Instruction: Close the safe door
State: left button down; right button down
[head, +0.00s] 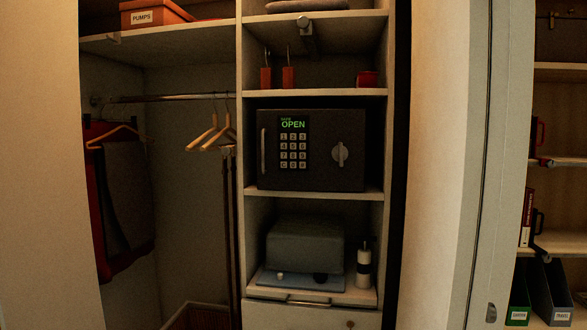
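The dark grey safe (335,122) stands in the middle shelf compartment of the closet. Its front carries a keypad (293,150), a round dial (340,154) and a vertical handle (263,152) at the left. The green display (293,124) reads "OPEN". The door's face looks roughly flush with the front of the safe; I cannot tell whether it is ajar. Neither of my grippers shows in the head view.
A grey covered box (305,246) and a bottle (364,266) stand on the shelf below. Wooden hangers (215,132) and a dark garment (126,195) hang at left. A pale panel (440,170) stands right of the safe, with shelves (562,162) beyond.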

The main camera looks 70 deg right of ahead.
aim_at(324, 130)
jog(key=k, duration=0.55)
jog(key=z, duration=0.85)
